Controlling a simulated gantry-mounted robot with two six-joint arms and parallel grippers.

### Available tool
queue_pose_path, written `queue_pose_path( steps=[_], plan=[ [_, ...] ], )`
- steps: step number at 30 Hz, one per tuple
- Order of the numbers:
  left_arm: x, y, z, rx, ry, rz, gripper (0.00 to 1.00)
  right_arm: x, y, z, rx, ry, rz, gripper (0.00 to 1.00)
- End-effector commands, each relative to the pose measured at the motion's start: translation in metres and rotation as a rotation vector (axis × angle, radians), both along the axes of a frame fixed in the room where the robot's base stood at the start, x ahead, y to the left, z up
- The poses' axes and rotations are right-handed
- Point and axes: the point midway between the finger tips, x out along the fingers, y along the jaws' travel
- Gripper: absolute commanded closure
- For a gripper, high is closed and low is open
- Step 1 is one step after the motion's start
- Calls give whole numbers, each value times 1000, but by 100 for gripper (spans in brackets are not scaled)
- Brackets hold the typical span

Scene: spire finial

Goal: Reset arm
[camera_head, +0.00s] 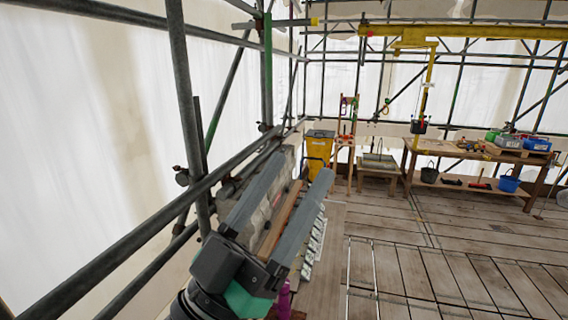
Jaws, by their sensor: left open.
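My left gripper (301,172) reaches up from the lower middle of the head view. Its two long grey fingers are spread apart, and I see nothing held between them. A brown strip, perhaps wood, and part of a grey stone-like surface show in the gap behind the fingers. The gripper covers much of what lies there, so I cannot tell whether it touches anything. My right gripper is not in view.
Scaffold poles (187,110) and white sheeting (90,120) stand close on the left. A yellow bin (318,150) stands beyond the gripper. A wooden workbench (462,152) with blue and green containers is at the back right. The plank floor (450,270) at right is mostly clear.

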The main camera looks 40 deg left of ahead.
Motion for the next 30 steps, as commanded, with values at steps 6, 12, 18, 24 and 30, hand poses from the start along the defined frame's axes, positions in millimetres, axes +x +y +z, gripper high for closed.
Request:
queue_pose_path(
  steps=[6, 12, 18, 24, 30],
  plan=[
    [-30, -20, 59, -13, -120, -52, 33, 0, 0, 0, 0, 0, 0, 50],
    [-30, -19, 59, -13, -120, -51, 33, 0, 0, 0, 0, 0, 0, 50],
    [-30, -19, 90, -13, -119, -51, 33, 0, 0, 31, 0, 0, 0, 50],
    [-30, -19, 175, -13, -119, -49, 33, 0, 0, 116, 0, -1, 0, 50],
    [-30, -19, 232, -13, -120, -49, 33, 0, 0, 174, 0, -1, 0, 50]
  ],
)
